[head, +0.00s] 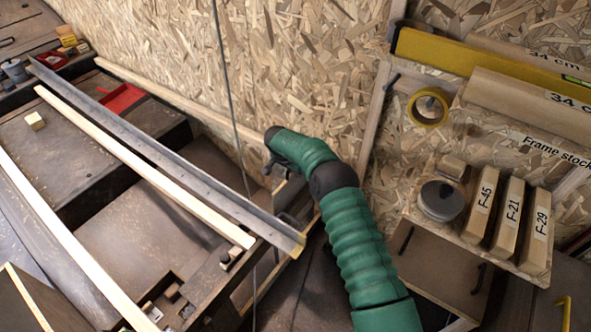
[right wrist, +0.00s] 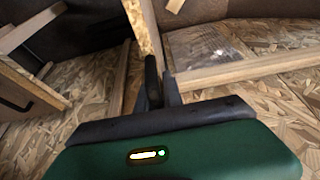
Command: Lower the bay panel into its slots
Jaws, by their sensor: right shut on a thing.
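My right arm (head: 350,220) comes up in green from the lower right of the head view. The right wrist view shows a dark finger (right wrist: 152,85) against a pale wooden edge (right wrist: 142,28), which I take to be the bay panel. The gripper is shut on it. The palm hides most of the grip. I cannot make out the slots, or whether the panel touches them. My left gripper is out of view.
Pale wooden strips (head: 140,165) lie across the dark frame at left. A thin dark line (head: 232,100) hangs near the gripper.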

